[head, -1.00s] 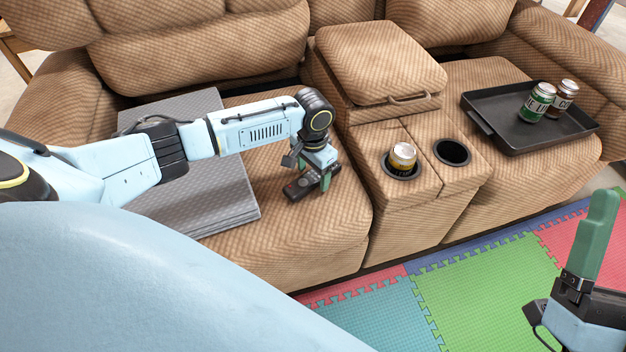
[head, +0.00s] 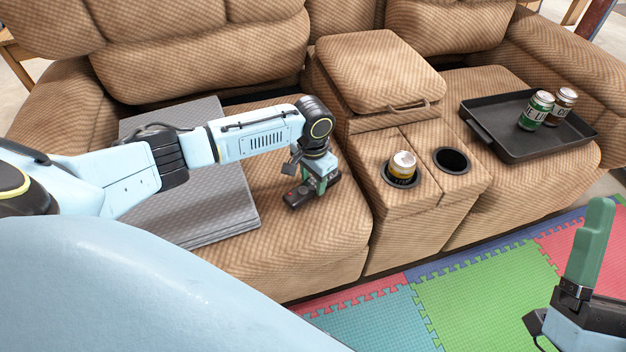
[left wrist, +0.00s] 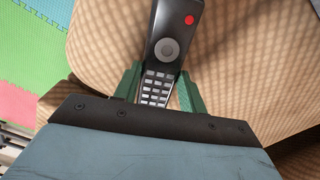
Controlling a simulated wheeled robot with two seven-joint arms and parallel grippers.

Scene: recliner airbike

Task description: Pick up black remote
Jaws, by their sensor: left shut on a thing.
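The black remote (head: 297,196) is on the brown left seat of the recliner, close to the centre console. In the left wrist view the remote (left wrist: 170,50) shows its red button, round pad and rows of pale keys. My left gripper (head: 321,187) points down over the remote and is shut on it, with one green finger on each side in the left wrist view (left wrist: 158,90). I cannot tell whether the remote touches the seat. My right gripper (head: 590,240) is at the lower right, over the floor mats, away from the remote. Its finger gap does not show.
A black tray (head: 510,150) on the right seat holds two cans.

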